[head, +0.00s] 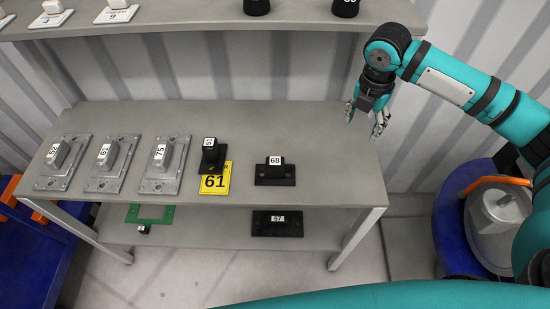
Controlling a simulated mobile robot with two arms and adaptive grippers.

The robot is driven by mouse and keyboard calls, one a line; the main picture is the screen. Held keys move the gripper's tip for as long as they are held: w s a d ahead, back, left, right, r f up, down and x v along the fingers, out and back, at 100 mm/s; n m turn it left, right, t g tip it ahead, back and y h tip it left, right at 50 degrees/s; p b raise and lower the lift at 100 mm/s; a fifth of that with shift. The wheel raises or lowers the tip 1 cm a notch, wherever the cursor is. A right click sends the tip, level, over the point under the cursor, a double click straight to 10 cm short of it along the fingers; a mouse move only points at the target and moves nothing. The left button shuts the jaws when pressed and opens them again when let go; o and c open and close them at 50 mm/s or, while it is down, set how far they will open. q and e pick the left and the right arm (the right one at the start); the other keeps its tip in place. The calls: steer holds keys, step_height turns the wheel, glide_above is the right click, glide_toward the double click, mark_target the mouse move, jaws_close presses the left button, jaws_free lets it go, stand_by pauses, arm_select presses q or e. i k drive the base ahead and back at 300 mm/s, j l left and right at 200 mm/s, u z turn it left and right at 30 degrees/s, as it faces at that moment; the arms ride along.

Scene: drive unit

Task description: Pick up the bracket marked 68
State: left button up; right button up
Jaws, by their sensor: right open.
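The bracket marked 68 (274,174) is black, with a flat base and a raised block that carries a white label. It lies on the right part of the grey middle shelf (300,125), near the front edge. My right gripper (365,121) is open and empty, pointing down. It is to the right of and above the bracket in the picture, near the shelf's right end and apart from the bracket. My left gripper is not in view.
Below lies a black bracket marked 57 (278,226). An upper shelf (200,18) overhangs behind.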

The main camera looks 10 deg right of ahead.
mark_target(275, 170)
steer(key=i+j+z, duration=0.1)
steer(key=j+z, duration=0.15)
steer(key=j, duration=0.7)
steer(key=j+z, duration=0.25)
steer(key=j, duration=0.7)
